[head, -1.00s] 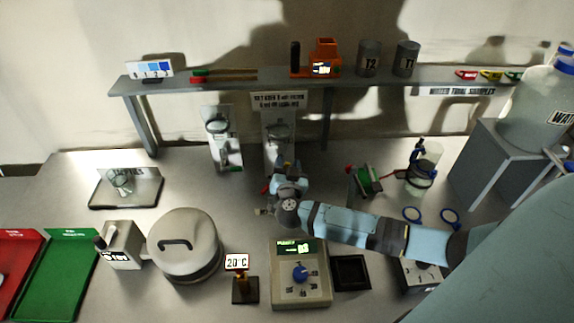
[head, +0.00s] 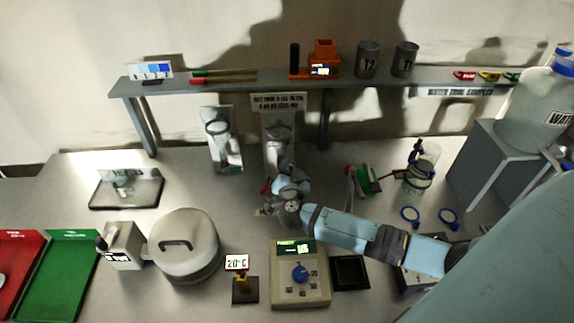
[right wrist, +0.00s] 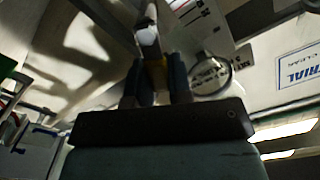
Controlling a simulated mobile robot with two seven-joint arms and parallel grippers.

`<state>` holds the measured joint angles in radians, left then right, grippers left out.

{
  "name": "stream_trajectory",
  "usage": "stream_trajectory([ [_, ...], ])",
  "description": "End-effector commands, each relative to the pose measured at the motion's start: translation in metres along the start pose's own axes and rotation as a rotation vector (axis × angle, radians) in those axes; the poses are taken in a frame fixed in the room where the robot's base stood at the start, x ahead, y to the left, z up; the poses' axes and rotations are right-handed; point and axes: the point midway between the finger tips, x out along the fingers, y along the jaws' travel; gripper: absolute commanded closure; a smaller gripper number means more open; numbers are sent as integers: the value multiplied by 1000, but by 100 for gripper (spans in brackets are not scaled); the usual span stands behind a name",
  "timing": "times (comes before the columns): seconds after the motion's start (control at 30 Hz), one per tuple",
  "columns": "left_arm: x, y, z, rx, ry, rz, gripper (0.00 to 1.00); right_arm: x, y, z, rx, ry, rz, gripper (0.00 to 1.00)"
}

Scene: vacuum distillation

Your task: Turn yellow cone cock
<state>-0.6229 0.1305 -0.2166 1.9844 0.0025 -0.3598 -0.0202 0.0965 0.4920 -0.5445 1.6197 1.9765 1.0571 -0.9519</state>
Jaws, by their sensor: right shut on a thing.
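My right gripper (head: 283,169) reaches up to the glassware stand (head: 278,115) at the middle back of the bench. In the right wrist view, its two dark fingers (right wrist: 157,76) are shut on a small yellow part, the yellow cone cock (right wrist: 156,70), below a pale glass piece (right wrist: 147,35). In the head view my wrist and fingers hide the cock and the lower part of the stand. The cock's exact angle cannot be told. My left gripper is not in view.
A second glassware stand (head: 222,140) is just left. A green-and-red item (head: 362,181) and a glass vessel (head: 419,172) stand to the right. A grey shelf (head: 215,82) runs behind.

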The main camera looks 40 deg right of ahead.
Motion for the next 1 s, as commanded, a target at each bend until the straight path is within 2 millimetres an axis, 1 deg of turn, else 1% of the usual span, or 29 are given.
stream_trajectory([
  [0.13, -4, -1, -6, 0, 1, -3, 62, -1, 7, 1, 130, -4, 5, 100],
  [0.37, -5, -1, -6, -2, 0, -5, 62, -1, 18, 5, 350, -3, 5, 100],
  [0.8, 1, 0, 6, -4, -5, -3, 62, -1, 35, 17, 760, -1, 5, 100],
  [1.0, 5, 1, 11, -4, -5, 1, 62, -1, 40, 22, 912, 0, 3, 100],
])
